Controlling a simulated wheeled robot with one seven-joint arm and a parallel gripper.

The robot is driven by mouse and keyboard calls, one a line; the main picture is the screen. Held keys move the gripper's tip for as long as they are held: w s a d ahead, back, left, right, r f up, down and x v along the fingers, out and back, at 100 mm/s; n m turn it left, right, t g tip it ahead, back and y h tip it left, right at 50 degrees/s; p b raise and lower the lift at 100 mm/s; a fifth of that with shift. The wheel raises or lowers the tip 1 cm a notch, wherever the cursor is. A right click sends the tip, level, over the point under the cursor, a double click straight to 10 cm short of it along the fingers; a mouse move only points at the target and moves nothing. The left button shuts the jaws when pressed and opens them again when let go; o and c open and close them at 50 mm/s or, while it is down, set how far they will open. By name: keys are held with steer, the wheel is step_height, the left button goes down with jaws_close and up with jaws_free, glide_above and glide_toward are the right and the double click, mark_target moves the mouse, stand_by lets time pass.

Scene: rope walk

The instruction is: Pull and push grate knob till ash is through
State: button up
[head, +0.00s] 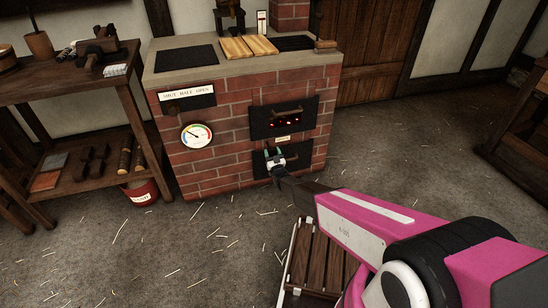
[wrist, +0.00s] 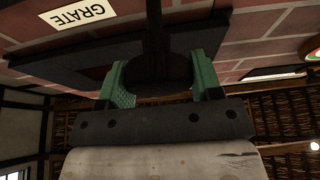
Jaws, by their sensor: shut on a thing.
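The brick stove (head: 225,130) stands against the wall with its front toward me. In the wrist view, the green fingers of my gripper (wrist: 163,85) are shut on the dark round grate knob (wrist: 160,70), one on each side. A dark rod runs from the knob to the stove front. My gripper hides the knob in the head view. No ash is clearly visible.
A round gauge (head: 196,135) and a SHUT HALF OPEN plate (head: 188,97) are on the stove front. A workbench (head: 75,80) with tools stands at left, a red bucket (head: 141,193) under it. A slatted wooden piece (head: 318,258) is below my arm. Straw litters the floor.

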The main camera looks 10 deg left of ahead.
mark_target(270, 148)
steer(key=w+a, duration=0.1)
steer(key=w, duration=0.1)
steer(key=shift+w+a, duration=0.35)
steer(key=shift+w, duration=0.05)
steer(key=o, duration=1.2)
